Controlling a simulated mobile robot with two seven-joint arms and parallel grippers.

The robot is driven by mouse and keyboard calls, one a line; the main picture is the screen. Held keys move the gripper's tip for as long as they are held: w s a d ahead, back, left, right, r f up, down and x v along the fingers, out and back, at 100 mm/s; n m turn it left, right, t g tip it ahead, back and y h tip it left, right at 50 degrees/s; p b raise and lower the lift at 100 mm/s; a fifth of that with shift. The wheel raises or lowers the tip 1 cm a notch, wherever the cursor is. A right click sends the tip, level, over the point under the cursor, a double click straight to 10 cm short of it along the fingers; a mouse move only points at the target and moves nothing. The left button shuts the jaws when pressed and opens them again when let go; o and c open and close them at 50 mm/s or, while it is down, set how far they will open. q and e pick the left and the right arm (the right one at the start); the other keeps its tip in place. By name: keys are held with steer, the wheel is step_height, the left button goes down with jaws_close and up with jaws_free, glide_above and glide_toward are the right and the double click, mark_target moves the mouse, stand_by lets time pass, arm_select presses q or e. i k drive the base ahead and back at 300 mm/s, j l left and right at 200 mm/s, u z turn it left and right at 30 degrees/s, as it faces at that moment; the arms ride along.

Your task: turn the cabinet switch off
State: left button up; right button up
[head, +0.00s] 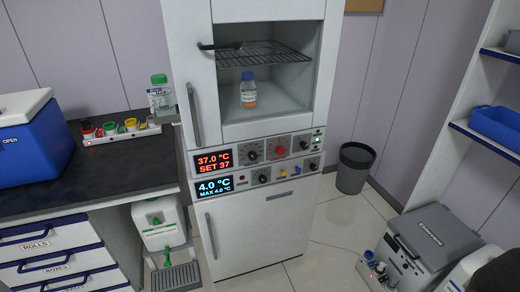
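The white cabinet (260,230) stands upright in the middle of the head view, its front facing me. Its upper control panel has a red display (214,160) reading 37.0 °C, SET 37, dark knobs and a red round button or knob (281,152). A small switch with a green light (317,137) sits at that panel's right end; its exact position is too small to tell. A lower panel has a blue display (214,187) reading 4.0 °C and more knobs. Neither of my grippers is in view.
A dark-topped counter (110,175) with a blue cooler (35,140) stands left of the cabinet. A black bin (354,170) stands behind right. A grey box-shaped device (435,240) is at lower right. Tiled floor (325,245) shows bare beside the cabinet.

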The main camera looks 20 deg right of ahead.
mark_target(304, 145)
steer(key=z, duration=1.65)
steer(key=i+l, duration=0.1)
steer(key=i, duration=0.85)
